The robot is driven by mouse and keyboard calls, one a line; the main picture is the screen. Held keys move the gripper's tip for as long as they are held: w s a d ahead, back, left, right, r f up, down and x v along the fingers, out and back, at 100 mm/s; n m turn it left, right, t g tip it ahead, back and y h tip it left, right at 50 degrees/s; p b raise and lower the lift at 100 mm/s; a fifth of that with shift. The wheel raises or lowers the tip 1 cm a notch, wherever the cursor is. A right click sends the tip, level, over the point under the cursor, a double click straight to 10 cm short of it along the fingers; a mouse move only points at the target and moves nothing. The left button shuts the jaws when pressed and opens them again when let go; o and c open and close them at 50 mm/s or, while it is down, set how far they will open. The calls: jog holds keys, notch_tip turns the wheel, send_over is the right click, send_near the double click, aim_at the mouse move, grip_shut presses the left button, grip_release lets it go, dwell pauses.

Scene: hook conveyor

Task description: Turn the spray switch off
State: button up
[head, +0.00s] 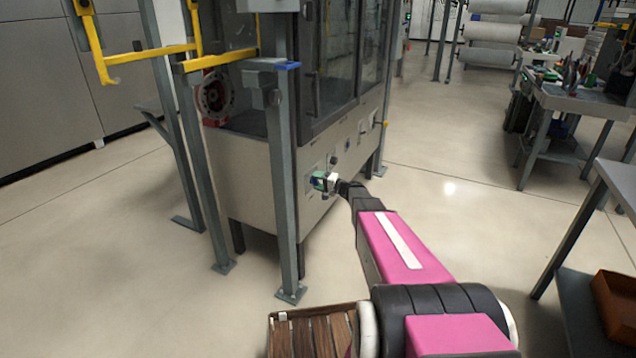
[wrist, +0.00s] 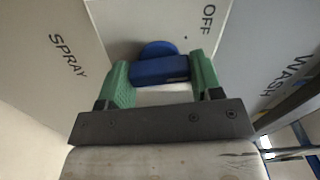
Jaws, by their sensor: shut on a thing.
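The spray switch is a blue knob (wrist: 160,70) with a raised bar on a round base, mounted on a pale panel. In the wrist view the word SPRAY (wrist: 68,55) is printed to its left, OFF (wrist: 209,19) above right and WASH (wrist: 287,76) at far right. My gripper (wrist: 162,77) has its green fingers on either side of the bar, shut on it. The bar lies nearly level across the wrist view; which label it points at I cannot tell. In the head view my gripper (head: 322,182) is at the cabinet's lower front panel, hiding the knob.
The cabinet (head: 262,182) has glass doors above and other controls (head: 363,130) on its front. A grey post (head: 282,190) stands just left of my gripper. A yellow hook (head: 105,70) hangs at upper left. Workbenches (head: 575,100) stand at right; the floor between is clear.

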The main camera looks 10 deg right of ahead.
jog(key=n, duration=0.7)
dwell(0.7)
jog(key=o, duration=0.9)
jog(key=v, duration=1.1)
